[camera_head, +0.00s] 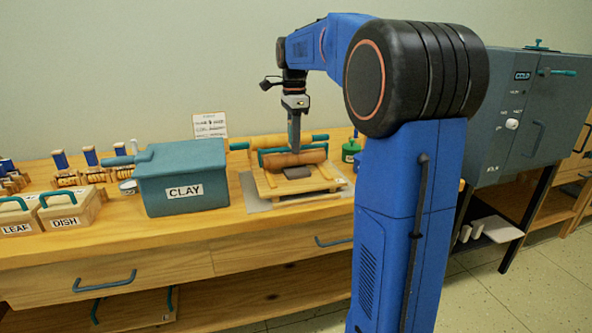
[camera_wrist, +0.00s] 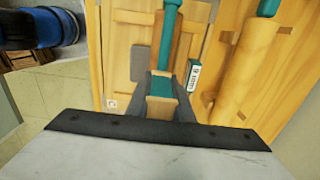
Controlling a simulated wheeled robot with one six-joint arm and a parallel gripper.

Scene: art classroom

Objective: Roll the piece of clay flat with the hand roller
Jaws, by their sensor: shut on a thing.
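My gripper (camera_head: 294,150) points down over the wooden board (camera_head: 262,189) on the bench and is shut on the teal handle of the hand roller (camera_head: 296,159). The roller's wooden barrel lies across the board. In the wrist view the teal handle (camera_wrist: 166,48) runs up between the two fingers (camera_wrist: 161,100). The grey clay piece (camera_head: 297,172) is a small slab on the board, just in front of the roller; part of it shows beside the handle in the wrist view (camera_wrist: 138,62). I cannot tell whether the barrel touches the clay.
A larger rolling pin with teal ends (camera_head: 268,142) lies behind the roller; it shows at right in the wrist view (camera_wrist: 245,70). A teal CLAY bin (camera_head: 183,172) stands left of the board. A green jar (camera_head: 350,150) is close at right. LEAF and DISH boxes (camera_head: 70,207) sit far left.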

